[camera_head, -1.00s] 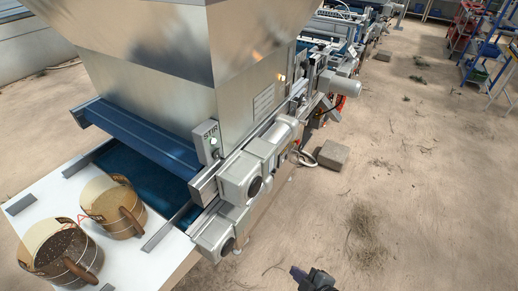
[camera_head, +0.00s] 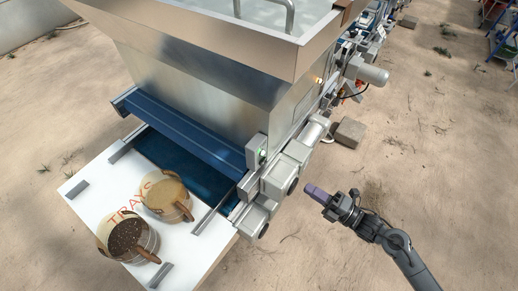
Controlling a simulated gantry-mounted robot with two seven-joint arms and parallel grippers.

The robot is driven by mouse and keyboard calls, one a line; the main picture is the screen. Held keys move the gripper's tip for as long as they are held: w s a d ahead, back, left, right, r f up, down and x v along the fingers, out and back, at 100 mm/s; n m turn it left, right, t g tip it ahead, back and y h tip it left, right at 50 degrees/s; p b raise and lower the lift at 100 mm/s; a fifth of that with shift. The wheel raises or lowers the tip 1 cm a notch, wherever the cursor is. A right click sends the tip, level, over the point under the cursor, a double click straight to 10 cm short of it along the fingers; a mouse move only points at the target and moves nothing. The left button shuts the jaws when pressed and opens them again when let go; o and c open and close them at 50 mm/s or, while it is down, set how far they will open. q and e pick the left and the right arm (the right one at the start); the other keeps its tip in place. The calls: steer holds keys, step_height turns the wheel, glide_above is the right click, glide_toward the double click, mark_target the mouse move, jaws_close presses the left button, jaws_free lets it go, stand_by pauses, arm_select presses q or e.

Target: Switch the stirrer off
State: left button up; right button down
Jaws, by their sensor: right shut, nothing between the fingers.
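The stirrer's switch box (camera_head: 254,146) is a small grey box on the front right corner of the metal hopper (camera_head: 190,88). A small green spot shows on its side; the box's label is not readable from here. My right gripper (camera_head: 316,194) is shut and empty, its purple-grey fingertips pointing left toward the machine. It hangs over the sandy floor, to the right of and apart from the switch box, with the grey motors between them in the picture. My left gripper is not in view.
Grey motor housings (camera_head: 280,178) stick out below the switch box. A white table (camera_head: 88,206) marked TRAYS carries two buckets, one with dark (camera_head: 128,238) and one with tan (camera_head: 167,197) contents. A concrete block (camera_head: 350,132) lies behind.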

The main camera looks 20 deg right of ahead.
mark_target(263, 162)
steer(key=shift+w+a+r, duration=0.1)
steer(key=shift+w+r, duration=0.1)
steer(key=shift+w, duration=0.1)
steer(key=p+x, duration=0.3)
steer(key=x, duration=1.1)
steer(key=shift+r, duration=0.1)
